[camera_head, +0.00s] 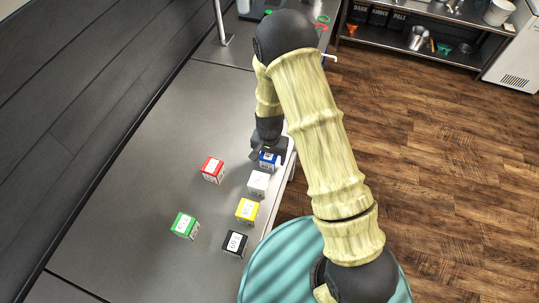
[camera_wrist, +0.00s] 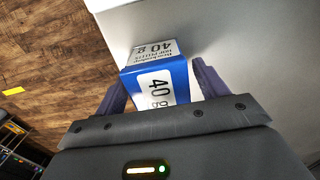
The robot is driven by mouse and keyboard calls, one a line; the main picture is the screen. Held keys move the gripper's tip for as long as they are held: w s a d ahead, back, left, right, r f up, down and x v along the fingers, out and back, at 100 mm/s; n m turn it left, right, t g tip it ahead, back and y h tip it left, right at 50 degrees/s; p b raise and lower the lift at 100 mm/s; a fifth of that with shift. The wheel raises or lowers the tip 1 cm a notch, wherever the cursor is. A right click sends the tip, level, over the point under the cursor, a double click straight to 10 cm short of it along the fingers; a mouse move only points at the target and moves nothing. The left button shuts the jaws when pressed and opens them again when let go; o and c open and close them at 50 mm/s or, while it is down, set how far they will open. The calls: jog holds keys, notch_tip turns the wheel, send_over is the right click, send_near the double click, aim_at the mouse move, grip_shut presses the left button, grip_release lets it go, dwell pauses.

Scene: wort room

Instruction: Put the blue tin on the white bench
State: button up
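The blue tin (camera_wrist: 160,82) lies between the two fingers of my gripper (camera_wrist: 158,78) in the wrist view. It is a small box with white labels reading "40 g". The left finger looks to be against its side; a narrow gap shows beside the right finger, so I cannot tell whether the grip is closed. In the head view the blue tin (camera_head: 267,160) is at the right edge of the grey worktop (camera_head: 150,150), partly covered by my gripper (camera_head: 262,153). A pale white surface (camera_wrist: 255,45) shows beside and beyond the tin in the wrist view.
A white tin (camera_head: 258,183), yellow tin (camera_head: 247,210) and black tin (camera_head: 235,243) line the worktop's right edge. A red tin (camera_head: 212,169) and green tin (camera_head: 185,225) sit further left. Much of the worktop's left side is clear. Wooden floor (camera_head: 430,150) lies to the right.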

jog(key=shift+r, duration=0.1)
notch_tip(320, 180, up, 12)
jog(key=b, duration=0.3)
dwell(0.5)
dwell(0.5)
jog(key=s+d+r+n+t, duration=0.2)
jog(key=s+d+r+n, duration=0.2)
jog(key=s+d+r, duration=0.5)
jog(key=s+d, duration=0.3)
jog(key=d, duration=0.1)
jog(key=shift+s+d+r+t, duration=0.25)
jog(key=shift+t, duration=0.05)
